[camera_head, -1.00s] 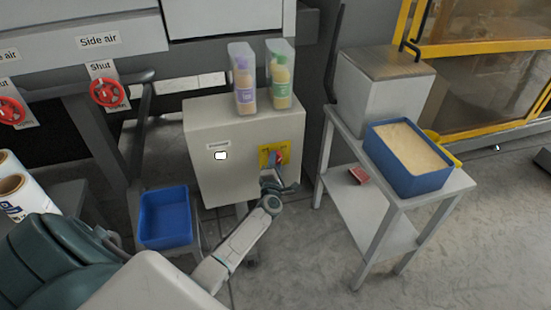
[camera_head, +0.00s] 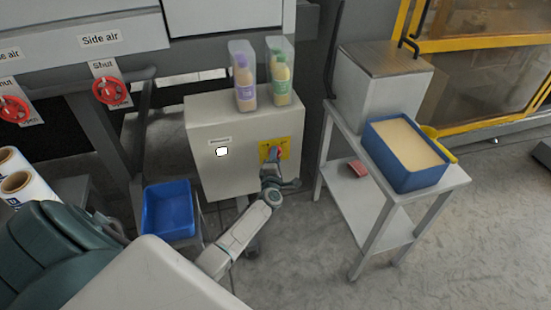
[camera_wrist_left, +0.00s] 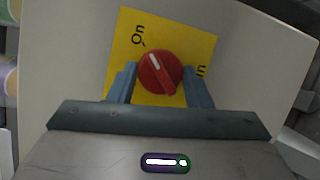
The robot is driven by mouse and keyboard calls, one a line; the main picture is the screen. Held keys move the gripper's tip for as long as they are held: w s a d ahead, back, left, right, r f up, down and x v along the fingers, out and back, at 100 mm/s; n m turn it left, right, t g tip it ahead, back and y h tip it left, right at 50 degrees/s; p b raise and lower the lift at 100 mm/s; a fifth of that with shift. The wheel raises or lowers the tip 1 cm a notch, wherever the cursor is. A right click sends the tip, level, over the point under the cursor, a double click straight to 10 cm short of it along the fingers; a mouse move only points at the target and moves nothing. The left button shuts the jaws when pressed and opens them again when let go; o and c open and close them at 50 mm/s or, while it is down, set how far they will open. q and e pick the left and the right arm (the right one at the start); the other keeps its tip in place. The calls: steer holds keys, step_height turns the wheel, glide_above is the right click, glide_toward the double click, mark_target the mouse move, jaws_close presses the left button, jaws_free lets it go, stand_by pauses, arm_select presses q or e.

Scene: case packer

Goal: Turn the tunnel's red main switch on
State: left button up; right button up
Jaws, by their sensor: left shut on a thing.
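The red main switch (camera_wrist_left: 160,72) is a round knob on a yellow plate (camera_wrist_left: 196,46), in the left wrist view. Its white pointer mark slants up and left, toward the "On" label (camera_wrist_left: 138,36). Another label at the plate's right is partly hidden. The plate also shows on the front of a pale cabinet (camera_head: 230,170) in the head view. My left gripper (camera_head: 273,156) is at the plate, shut on the knob, with one blue-grey finger on each side of it. The gripper mostly hides the knob in the head view. My right gripper is not in view.
Two bottles in clear holders, purple (camera_head: 244,85) and green (camera_head: 281,80), stand on the cabinet. A blue bin (camera_head: 168,212) sits left of it. A trolley (camera_head: 345,204) with a blue box (camera_head: 406,178) stands at right. Red valve wheels (camera_head: 110,90) are at left.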

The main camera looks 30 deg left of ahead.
arm_select(q)
steer(key=o, duration=1)
steer(key=v, duration=1.1)
steer(key=shift+a, duration=0.1)
